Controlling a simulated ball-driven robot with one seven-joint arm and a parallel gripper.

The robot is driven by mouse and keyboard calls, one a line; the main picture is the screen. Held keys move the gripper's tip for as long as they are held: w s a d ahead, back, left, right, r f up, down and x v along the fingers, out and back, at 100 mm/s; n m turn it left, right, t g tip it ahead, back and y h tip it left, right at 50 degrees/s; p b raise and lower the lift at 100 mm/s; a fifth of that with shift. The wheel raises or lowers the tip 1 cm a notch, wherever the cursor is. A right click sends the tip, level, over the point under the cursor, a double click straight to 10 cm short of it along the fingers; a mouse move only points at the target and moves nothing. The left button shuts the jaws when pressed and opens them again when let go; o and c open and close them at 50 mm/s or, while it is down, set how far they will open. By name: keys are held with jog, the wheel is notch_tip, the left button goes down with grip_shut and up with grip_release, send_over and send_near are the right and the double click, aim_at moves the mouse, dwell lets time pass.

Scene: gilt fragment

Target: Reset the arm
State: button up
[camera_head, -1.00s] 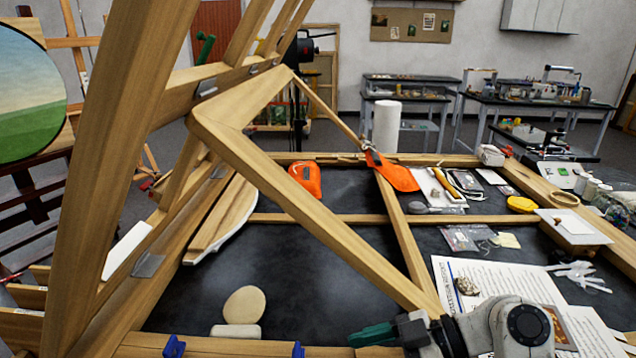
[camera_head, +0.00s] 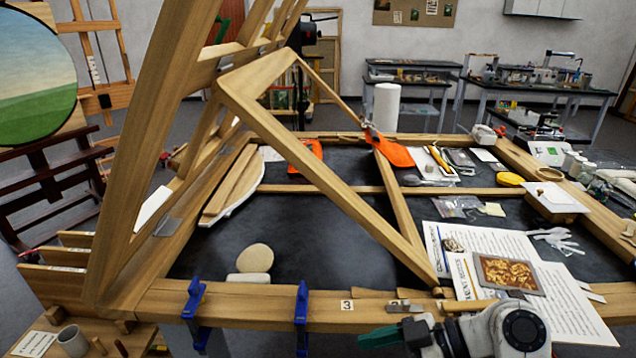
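My arm shows at the bottom right of the view, with white and grey links bent low in front of the worktable (camera_head: 260,312). My gripper (camera_head: 364,340), with dark green fingers, points left just in front of the table's wooden front edge. I see nothing held in it. The fingers are seen from the side, so whether they are open or shut cannot be told.
A large wooden easel frame (camera_head: 330,180) slants across the table. Blue clamps (camera_head: 301,312) grip the front edge. A gilt fragment (camera_head: 508,273) lies on printed sheets (camera_head: 465,245) near my arm. A side shelf with a cup (camera_head: 72,341) stands at lower left.

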jog(key=s+d+f+m+t+h, duration=0.1)
jog(key=s+d+f+m+h, duration=0.2)
jog(key=s+d+f+m, duration=0.25)
jog(key=s+d+f+m+h, duration=0.35)
jog(key=s+f, duration=0.25)
jog(key=f, duration=0.3)
jog(key=s+d+f+m+h, duration=0.3)
jog(key=s+d+m+h, duration=0.3)
jog(key=s, duration=0.8)
jog(key=d+m, duration=0.1)
jog(key=d, duration=0.2)
jog(key=shift+s+d+f+g, duration=0.15)
jog(key=shift+f+g, duration=0.05)
jog(key=shift+g, duration=0.2)
